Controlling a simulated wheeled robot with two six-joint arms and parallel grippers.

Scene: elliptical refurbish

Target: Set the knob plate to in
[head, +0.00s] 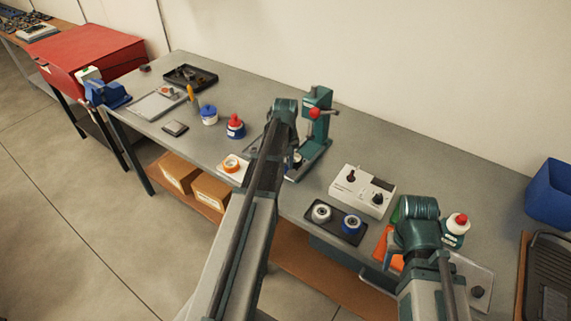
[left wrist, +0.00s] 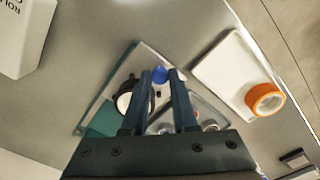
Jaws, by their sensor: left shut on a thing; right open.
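My left gripper (left wrist: 161,76) is closed in with a small blue knob-like part (left wrist: 160,74) between its fingertips. This part sits over a grey plate (left wrist: 112,92) with a teal edge, a black part and a round white part. I cannot tell for sure whether this is the knob plate. In the head view the left gripper's fingers are hidden behind my arm, next to the green press (head: 318,127) with its red knob.
A white plate with an orange ring (left wrist: 265,98) lies beside the left gripper. A white control box (head: 361,190) and a black tray (head: 337,230) with two round parts stand between my arms. A red-capped bottle (head: 456,228) is near my right wrist. A blue bin (head: 551,195) stands far right.

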